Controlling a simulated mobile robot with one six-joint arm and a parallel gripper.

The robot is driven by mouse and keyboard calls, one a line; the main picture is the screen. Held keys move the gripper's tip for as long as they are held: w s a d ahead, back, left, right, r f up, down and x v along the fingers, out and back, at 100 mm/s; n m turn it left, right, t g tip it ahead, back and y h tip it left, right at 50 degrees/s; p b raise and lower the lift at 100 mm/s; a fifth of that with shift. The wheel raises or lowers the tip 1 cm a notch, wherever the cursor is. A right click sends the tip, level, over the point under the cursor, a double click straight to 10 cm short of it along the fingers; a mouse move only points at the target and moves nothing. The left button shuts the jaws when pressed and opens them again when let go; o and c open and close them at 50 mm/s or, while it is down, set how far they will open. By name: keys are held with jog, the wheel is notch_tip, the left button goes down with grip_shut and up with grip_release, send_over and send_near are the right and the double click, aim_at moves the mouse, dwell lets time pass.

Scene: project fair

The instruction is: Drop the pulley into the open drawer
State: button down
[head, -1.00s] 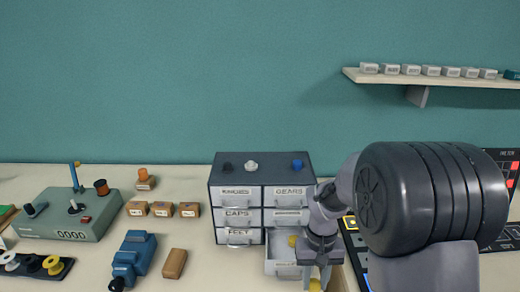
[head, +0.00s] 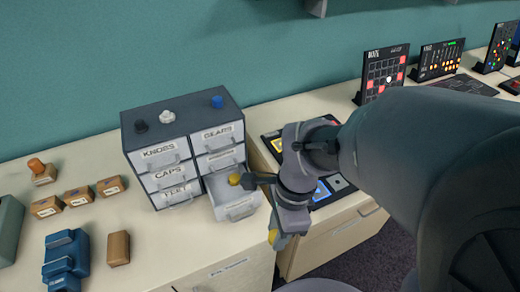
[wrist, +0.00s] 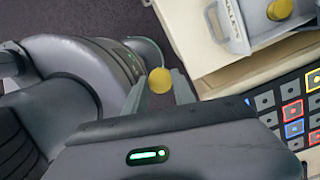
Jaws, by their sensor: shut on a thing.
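My gripper (head: 281,240) is shut on a small yellow pulley (head: 272,237), and the pulley also shows between the fingertips in the wrist view (wrist: 160,80). Its far side and exact shape are hidden. The open drawer (head: 238,206) is the bottom right one of a grey cabinet, pulled out, with a white label on its front. A yellow piece (head: 234,179) lies inside it and also shows in the wrist view (wrist: 279,10). My gripper is to the right of the drawer and apart from it, in front of the table's front edge, with floor beneath in the wrist view.
The cabinet (head: 142,125) has several labelled shut drawers and small knobs on top. A panel with coloured keys (head: 321,190) lies right of it, partly behind my arm. A blue device (head: 66,258) and brown blocks (head: 118,248) stand left. A lower cabinet drawer (head: 335,240) is below the table.

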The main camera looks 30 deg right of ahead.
jog(key=shift+a+r+m+t, duration=0.1)
jog(key=shift+r+m+t, duration=0.2)
jog(key=shift+r+m, duration=0.25)
jog(key=w+r+p, duration=0.1)
jog(key=p, duration=0.4)
jog(key=shift+w+a+r, duration=0.1)
jog(key=shift+w+r, duration=0.05)
jog(key=shift+r, duration=0.05)
jog(key=w+f, duration=0.2)
jog(key=w, duration=0.3)
jog(key=b, duration=0.2)
send_over(241, 196)
jog(key=f+b, duration=0.1)
jog(key=f, duration=0.1)
jog(key=f+b, duration=0.1)
jog(key=f, duration=0.1)
jog(key=f+b, duration=0.1)
jog(key=f, duration=0.2)
jog(key=shift+d, duration=0.35)
jog(key=shift+r, duration=0.1)
jog(key=shift+s+f+b, duration=0.1)
jog(key=shift+f+b, duration=0.4)
jog(key=shift+f, duration=0.1)
